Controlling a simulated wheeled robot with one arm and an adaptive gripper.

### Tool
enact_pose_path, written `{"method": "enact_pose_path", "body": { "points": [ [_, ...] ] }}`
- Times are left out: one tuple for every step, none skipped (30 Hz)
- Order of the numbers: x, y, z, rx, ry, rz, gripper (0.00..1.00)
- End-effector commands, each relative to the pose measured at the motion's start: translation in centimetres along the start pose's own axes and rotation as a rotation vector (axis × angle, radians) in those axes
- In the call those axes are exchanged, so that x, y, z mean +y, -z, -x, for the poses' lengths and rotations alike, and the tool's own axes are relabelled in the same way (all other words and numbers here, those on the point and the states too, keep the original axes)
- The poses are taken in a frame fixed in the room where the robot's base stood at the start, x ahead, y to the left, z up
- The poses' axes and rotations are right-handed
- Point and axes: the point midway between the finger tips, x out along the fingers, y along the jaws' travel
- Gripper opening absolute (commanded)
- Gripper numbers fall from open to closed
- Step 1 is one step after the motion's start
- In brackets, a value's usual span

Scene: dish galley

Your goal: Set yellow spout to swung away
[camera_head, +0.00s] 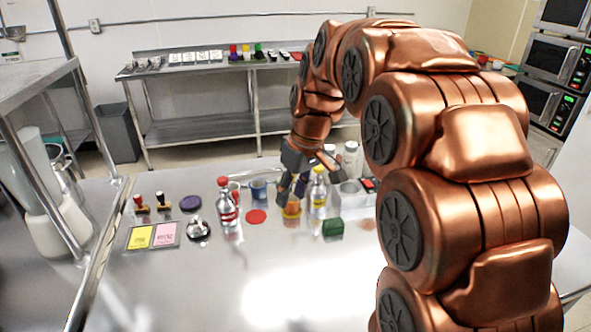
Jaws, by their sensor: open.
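A silver bottle (318,200) with a yellow label stands upright on the steel counter, towards the right of the row of objects. Its yellow top, the yellow spout (319,170), is small, and which way it points cannot be made out. My gripper (305,181) reaches down from the far side with its fingers apart. In the picture its fingers lie close around the bottle's top. Whether they touch it cannot be told. A dark finger hangs just left of the bottle, above a small orange-yellow cup (292,212).
A green block (333,229) sits in front of the bottle. A silver bell (198,229) is farther left. The counter's front is clear.

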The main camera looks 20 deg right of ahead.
Motion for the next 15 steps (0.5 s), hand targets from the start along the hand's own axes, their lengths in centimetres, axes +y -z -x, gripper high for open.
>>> {"method": "enact_pose_path", "body": {
  "points": [
    [1.3, 1.2, 0.0, 0.02, -0.002, 0.016, 0.43],
    [1.9, 1.8, 0.1, 0.03, -0.002, 0.027, 0.43],
    [2.8, 2.6, 0.0, 0.041, -0.001, 0.044, 0.43],
    [3.5, 3.2, 0.1, 0.052, -0.003, 0.057, 0.43],
    [4.2, 3.8, 0.2, 0.064, -0.006, 0.069, 0.43],
    [5.1, 4.6, 0.3, 0.077, -0.007, 0.087, 0.43],
    [5.8, 5.1, 0.3, 0.087, -0.009, 0.1, 0.43],
    [6.6, 5.7, 0.3, 0.097, -0.012, 0.112, 0.43],
    [7.5, 6.4, 0.4, 0.111, -0.016, 0.13, 0.43],
    [8.2, 6.8, 0.4, 0.12, -0.019, 0.143, 0.43],
    [8.9, 7.3, 0.5, 0.13, -0.021, 0.155, 0.43],
    [9.8, 7.9, 0.6, 0.143, -0.027, 0.171, 0.43],
    [10.4, 8.3, 0.6, 0.151, -0.03, 0.183, 0.43],
    [11.0, 8.6, 0.6, 0.158, -0.033, 0.193, 0.43],
    [11.7, 9.0, 0.6, 0.167, -0.037, 0.207, 0.43]
  ]
}}
